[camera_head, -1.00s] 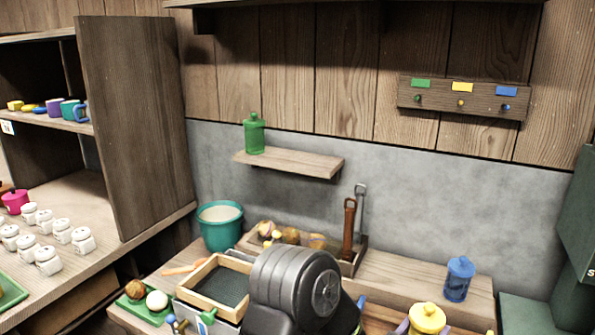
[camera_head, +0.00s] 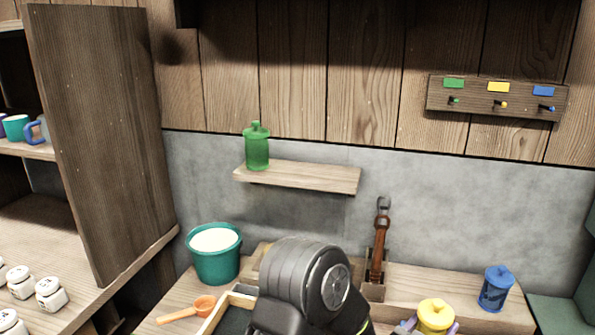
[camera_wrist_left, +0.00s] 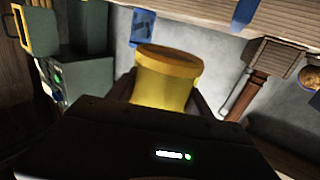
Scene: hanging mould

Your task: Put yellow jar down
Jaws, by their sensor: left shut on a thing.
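The yellow jar (camera_head: 436,315) with its knobbed lid is at the bottom right of the head view. My left gripper (camera_head: 431,326) is shut around it; its fingertips show at both sides of the jar. In the left wrist view the yellow jar (camera_wrist_left: 165,82) fills the space between the fingers. I cannot tell whether its base touches the worktop (camera_head: 400,285); the lower part is cut off or hidden. A blue jar (camera_head: 496,290) stands upright on the worktop to the right. A green jar (camera_head: 257,148) stands on the wall shelf (camera_head: 300,177). My right gripper is not in view.
A rack (camera_head: 497,98) with green, yellow and blue labels over pegs hangs on the wall. A teal bucket (camera_head: 214,255), an orange scoop (camera_head: 190,308) and a wooden-handled tool (camera_head: 379,245) are behind or left of my arm. The shelf right of the green jar is bare.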

